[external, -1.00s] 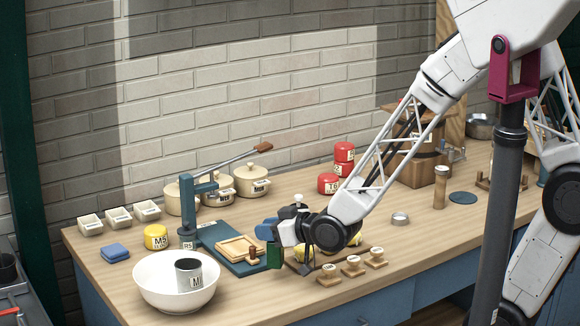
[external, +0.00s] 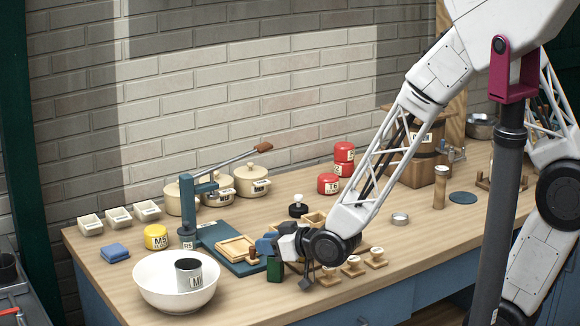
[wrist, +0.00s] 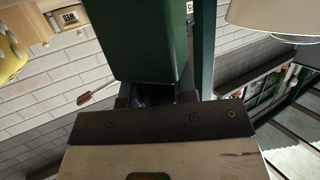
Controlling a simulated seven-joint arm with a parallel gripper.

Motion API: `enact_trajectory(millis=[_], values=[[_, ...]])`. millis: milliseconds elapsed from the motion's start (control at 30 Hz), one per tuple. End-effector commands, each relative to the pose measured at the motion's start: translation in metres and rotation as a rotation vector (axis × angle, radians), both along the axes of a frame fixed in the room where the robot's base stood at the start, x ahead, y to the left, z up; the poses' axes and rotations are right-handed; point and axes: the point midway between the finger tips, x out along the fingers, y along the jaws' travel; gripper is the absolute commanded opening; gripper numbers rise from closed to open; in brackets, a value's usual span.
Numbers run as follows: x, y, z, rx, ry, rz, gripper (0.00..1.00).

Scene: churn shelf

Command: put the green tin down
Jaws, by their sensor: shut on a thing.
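The green tin (external: 274,269) is a dark green block-like container. It hangs at the end of my gripper (external: 271,250), in front of the wooden tray and the blue-green press base. In the wrist view the green tin (wrist: 150,42) fills the upper middle, and my gripper (wrist: 155,97) is shut on it. In the external view it is low over the worktop or touching it; I cannot tell if there is a gap. The part of the worktop behind it is hidden.
A white bowl (external: 176,285) with a grey tin stands to the left. The press (external: 188,215) and wooden tray (external: 238,247) are behind. Small wooden stamps (external: 352,266) stand close on the right. Bare worktop (external: 255,300) lies in front, toward the edge.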

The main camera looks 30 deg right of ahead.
Motion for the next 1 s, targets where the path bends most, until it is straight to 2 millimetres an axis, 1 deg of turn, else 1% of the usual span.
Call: enact_trajectory(millis=[33,67,200,667,867,1000], values=[[0.0,0.0,-0.001,0.0,0.0,0.0,0.0],[0.0,0.0,-0.001,0.0,0.0,0.0,0.29],[0.0,0.0,-0.001,0.0,0.0,0.0,0.51],[-0.001,0.0,0.003,0.0,0.0,0.0,0.52],[-0.009,-0.005,0.005,0.0,0.001,0.0,0.52],[-0.018,-0.01,0.009,0.0,-0.001,0.0,0.52]])
